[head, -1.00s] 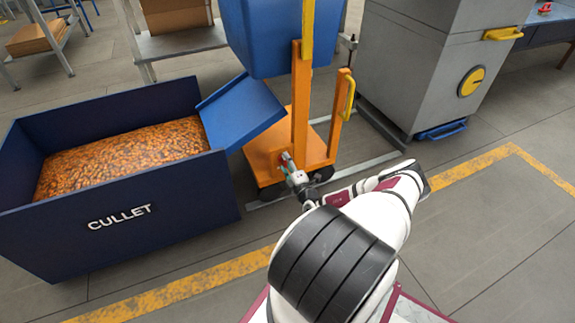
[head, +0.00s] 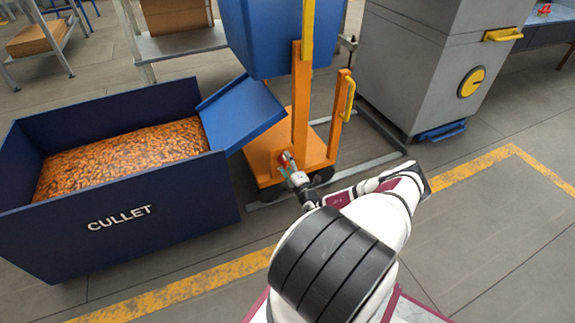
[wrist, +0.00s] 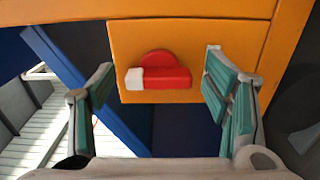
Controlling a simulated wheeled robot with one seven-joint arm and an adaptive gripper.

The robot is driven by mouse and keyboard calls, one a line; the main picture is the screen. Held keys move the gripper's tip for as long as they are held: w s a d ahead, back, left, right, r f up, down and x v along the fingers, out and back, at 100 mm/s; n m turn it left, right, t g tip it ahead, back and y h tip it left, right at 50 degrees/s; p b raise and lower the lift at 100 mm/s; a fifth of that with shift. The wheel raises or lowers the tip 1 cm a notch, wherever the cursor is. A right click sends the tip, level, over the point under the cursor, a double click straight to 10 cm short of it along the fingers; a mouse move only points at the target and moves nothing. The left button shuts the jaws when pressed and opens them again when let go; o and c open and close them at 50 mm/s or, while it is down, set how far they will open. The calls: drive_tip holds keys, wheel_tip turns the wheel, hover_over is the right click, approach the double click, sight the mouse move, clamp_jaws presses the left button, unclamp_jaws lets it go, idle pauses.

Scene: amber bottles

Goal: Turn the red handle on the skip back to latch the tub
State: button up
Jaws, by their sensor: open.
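The red handle (wrist: 165,77) shows in the wrist view on an orange plate (wrist: 190,95) of the skip's frame. It is a short bar lying level, with a white end at the left and a round red hub behind it. My gripper (wrist: 160,82) is open, one finger at each side of the handle, with clear gaps and no visible contact. In the head view my gripper (head: 290,164) is low in front of the orange frame (head: 300,100), and the handle there is mostly hidden by it. The blue tub (head: 265,38) is above, cut off by the top edge.
A dark blue CULLET bin (head: 120,225) full of amber bits stands at the left, with a blue chute (head: 243,112) over its edge. A grey machine (head: 425,75) stands at the right. The floor in front is open, with yellow lines.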

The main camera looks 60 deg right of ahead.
drive_tip(key=shift+s, duration=0.1)
drive_tip(key=v, duration=1.2)
drive_tip(key=shift+d+r, duration=0.1)
